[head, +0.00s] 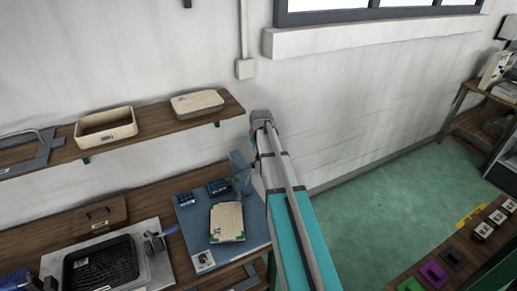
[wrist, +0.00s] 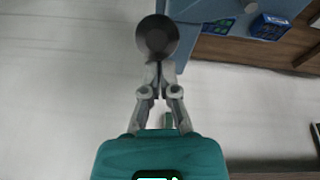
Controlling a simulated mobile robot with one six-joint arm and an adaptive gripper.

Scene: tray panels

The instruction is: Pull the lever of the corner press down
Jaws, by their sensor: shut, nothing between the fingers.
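The corner press is a blue machine whose upright (head: 240,172) stands at the back right of a blue base plate (head: 250,236) in the head view. Part of its blue body (wrist: 205,9) shows at the top of the wrist view. A dark round knob (wrist: 157,36), which looks like the lever's end, sits straight ahead of my fingertips. My gripper (wrist: 158,68) is shut and empty, its tips at the knob's near edge. I cannot tell whether they touch. In the head view my arm hides the gripper and the lever.
A beige tray panel with green corners (head: 227,222) lies on the base plate. Small blue boxes (head: 186,198) stand behind it. Left are a black basket (head: 101,264) and a wooden box (head: 100,215). A wall shelf (head: 150,124) holding beige trays runs above the bench.

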